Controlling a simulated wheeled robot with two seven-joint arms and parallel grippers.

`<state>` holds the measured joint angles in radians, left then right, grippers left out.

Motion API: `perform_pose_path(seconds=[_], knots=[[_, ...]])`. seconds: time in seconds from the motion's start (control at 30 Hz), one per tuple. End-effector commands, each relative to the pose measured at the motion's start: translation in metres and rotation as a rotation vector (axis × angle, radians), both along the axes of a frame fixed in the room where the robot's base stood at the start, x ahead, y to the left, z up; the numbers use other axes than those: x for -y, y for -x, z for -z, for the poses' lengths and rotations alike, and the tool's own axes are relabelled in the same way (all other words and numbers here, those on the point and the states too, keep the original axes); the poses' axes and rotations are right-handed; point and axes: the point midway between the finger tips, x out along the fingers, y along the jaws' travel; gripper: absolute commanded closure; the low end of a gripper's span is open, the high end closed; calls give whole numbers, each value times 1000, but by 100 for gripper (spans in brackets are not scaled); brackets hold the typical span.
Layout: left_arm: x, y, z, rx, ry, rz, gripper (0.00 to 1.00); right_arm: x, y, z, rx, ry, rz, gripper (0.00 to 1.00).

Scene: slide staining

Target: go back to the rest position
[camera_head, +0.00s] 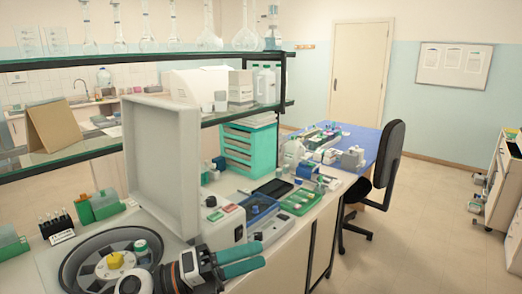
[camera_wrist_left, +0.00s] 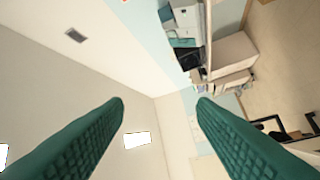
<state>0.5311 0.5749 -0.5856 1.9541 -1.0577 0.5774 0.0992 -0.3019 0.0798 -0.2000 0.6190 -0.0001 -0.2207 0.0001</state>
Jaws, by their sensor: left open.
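My left gripper (camera_head: 259,255) is low in the middle of the head view, its two teal fingers pointing right. It is over the front edge of the bench (camera_head: 290,240). In the left wrist view the gripper (camera_wrist_left: 160,103) is open, with a clear gap and nothing between the fingers. That view looks towards the walls and ceiling. My right gripper is in neither view.
A round dark device with a yellow knob (camera_head: 115,260) is left of my left gripper. A white device (camera_head: 222,226) stands just behind the gripper, near a green tray (camera_head: 301,201). A black chair (camera_head: 387,165) stands right of the bench. Open floor (camera_head: 420,220) lies at right.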

Motion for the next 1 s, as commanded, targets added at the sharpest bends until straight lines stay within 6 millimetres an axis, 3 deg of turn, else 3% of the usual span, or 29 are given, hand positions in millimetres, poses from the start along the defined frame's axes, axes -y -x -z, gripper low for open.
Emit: perform_pose_path(seconds=[0.1, 0.17, 0.27, 0.37, 0.47, 0.6, 0.8, 1.0], knots=[[-21, -10, -12, -211, 337, -191, 48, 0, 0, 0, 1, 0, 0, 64], [-42, -19, -8, -337, 487, -306, 48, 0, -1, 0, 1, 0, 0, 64], [-82, -30, 20, -573, 697, -515, 48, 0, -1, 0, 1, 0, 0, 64], [-122, -27, 70, -837, 857, -742, 48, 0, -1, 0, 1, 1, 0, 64], [-155, -5, 134, -1124, 960, -976, 48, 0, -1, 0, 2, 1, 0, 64], [-180, 51, 212, -1478, 1000, -1250, 48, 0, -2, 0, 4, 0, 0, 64], [-187, 127, 271, -1818, 953, -1494, 48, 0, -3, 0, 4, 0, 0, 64], [-185, 192, 299, -2062, 869, -1652, 48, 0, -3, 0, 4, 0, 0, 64]])
